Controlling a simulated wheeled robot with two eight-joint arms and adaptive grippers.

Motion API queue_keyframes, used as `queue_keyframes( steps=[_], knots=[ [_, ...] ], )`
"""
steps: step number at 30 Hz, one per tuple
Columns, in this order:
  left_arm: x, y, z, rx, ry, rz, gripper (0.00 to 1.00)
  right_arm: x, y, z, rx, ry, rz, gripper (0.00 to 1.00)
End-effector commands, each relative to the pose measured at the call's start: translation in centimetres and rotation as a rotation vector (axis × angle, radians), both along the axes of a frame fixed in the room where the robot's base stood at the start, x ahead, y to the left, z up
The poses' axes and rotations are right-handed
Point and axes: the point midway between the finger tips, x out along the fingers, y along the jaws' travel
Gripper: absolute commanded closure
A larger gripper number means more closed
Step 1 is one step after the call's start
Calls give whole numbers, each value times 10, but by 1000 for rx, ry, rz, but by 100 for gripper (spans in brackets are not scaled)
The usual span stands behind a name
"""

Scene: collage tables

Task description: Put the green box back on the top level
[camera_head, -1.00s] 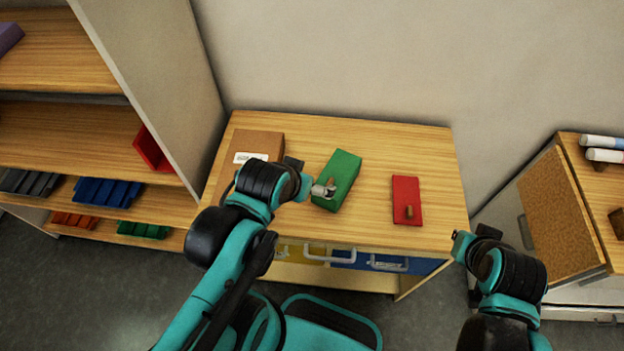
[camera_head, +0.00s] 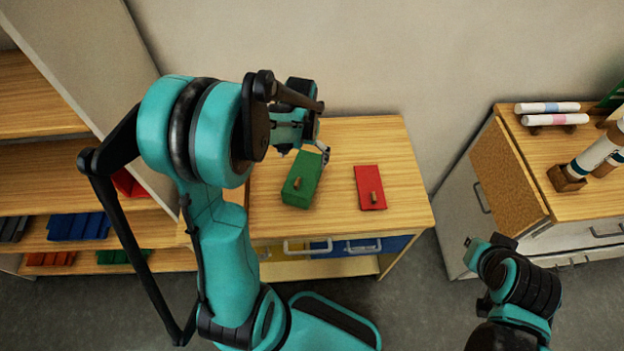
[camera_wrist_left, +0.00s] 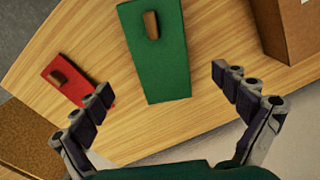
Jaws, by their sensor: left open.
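The green box (camera_head: 302,181) with a small wooden knob lies on the wooden top of a low cabinet (camera_head: 400,150). My left gripper (camera_head: 304,154) reaches over it from the far side; the arm hides part of the gripper.
A red box (camera_head: 370,187) with a wooden knob lies right of the green box. A cardboard box (camera_wrist_left: 290,30) shows in the wrist view. A second cabinet (camera_head: 580,200) with paper rolls stands at the right. Blue, red and green bins sit on the lower shelves.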

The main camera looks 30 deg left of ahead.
Motion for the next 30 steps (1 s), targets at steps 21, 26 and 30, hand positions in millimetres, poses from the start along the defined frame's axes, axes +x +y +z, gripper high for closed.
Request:
queue_keyframes(
  steps=[21,26,30],
  knots=[
    [-2,0,-78,0,1,0,2,0,0,-21,0,0,0,100],
    [-2,0,-77,0,1,0,4,0,0,-21,0,0,0,100],
    [-2,0,-77,0,1,0,41,0,0,-21,0,0,0,100]
  ],
)
